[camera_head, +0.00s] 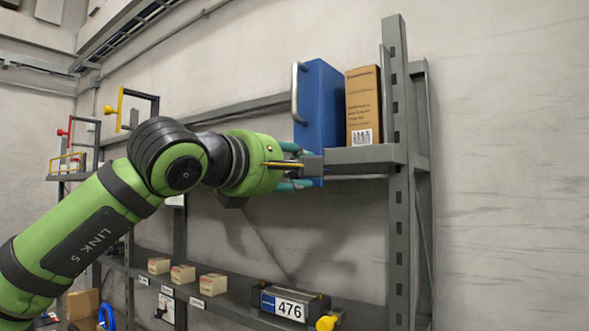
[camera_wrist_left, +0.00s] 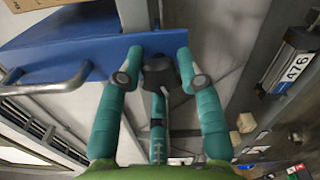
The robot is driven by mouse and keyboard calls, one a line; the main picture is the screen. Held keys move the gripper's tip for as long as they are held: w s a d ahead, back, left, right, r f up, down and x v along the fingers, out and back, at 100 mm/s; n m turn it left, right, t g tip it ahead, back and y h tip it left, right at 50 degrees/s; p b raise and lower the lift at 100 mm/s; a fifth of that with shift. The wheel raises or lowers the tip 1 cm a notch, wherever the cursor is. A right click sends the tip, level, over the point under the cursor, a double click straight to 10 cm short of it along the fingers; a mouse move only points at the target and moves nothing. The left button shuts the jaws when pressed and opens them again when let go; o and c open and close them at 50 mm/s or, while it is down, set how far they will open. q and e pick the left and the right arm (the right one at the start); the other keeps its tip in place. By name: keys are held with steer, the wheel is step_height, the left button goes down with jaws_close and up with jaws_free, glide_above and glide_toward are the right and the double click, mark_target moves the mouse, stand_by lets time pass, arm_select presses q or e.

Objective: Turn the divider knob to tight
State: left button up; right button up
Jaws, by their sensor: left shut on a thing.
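The blue divider (camera_head: 322,97) stands upright on the upper shelf, with a metal handle on its left side. In the left wrist view the blue divider (camera_wrist_left: 60,52) fills the upper left. My left gripper (camera_head: 303,167) is at the divider's lower front by the shelf edge. In the left wrist view the teal fingers of my left gripper (camera_wrist_left: 162,80) are closed around a dark knob (camera_wrist_left: 158,70). Most of the knob is hidden by the fingers in the head view. I cannot read its setting. My right gripper is not in view.
A cardboard box (camera_head: 363,105) stands right of the divider, near the grey shelf post (camera_head: 398,220). The lower shelf (camera_head: 235,298) holds several small boxes and a unit marked 476 (camera_head: 290,304). Yellow and red handles (camera_head: 112,108) stand at the far left.

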arm_select(q)
steer(key=m, duration=0.5)
steer(key=shift+f+m+p, duration=0.1)
steer(key=shift+m+p, duration=0.2)
steer(key=shift+p, duration=0.1)
steer(key=m+p, duration=0.1)
steer(key=m, duration=0.4)
steer(key=m+p, duration=0.1)
steer(key=m, duration=0.4)
steer(key=shift+m+p, duration=0.3)
steer(key=shift+m, duration=0.1)
steer(key=m, duration=0.2)
steer(key=m+p, duration=0.1)
steer(key=m, duration=0.2)
steer(key=shift+r+m+p, duration=0.25)
steer(key=shift+m+p, duration=0.05)
steer(key=shift+m, duration=0.1)
steer(key=o, duration=1.2)
steer(key=shift+c, duration=0.2)
